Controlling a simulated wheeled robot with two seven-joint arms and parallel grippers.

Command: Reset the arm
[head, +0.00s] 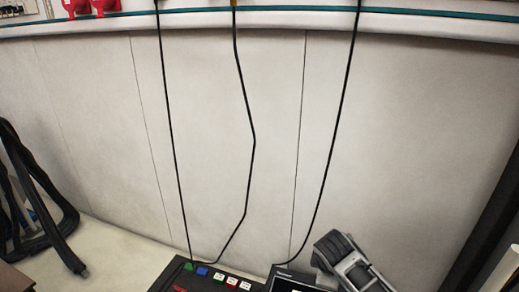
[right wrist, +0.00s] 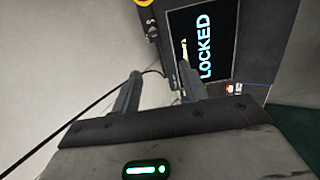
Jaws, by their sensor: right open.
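A dark panel with a lit screen reading LOCKED (right wrist: 203,42) stands ahead of my right gripper (right wrist: 158,62) in the right wrist view. In the head view, the top edge of this dark panel (head: 290,272) shows at the bottom, beside part of my right arm. A black box with green, blue, white and red buttons (head: 215,277) sits to its left. My left gripper is not in view.
Three thin black cables (head: 168,120) hang down the pale wall (head: 90,110) to the boxes. A thick black hose bundle (head: 40,200) lies at the left. Red fittings (head: 78,7) sit on the ledge at top left. A yellow and red button (right wrist: 143,3) shows in the wrist view.

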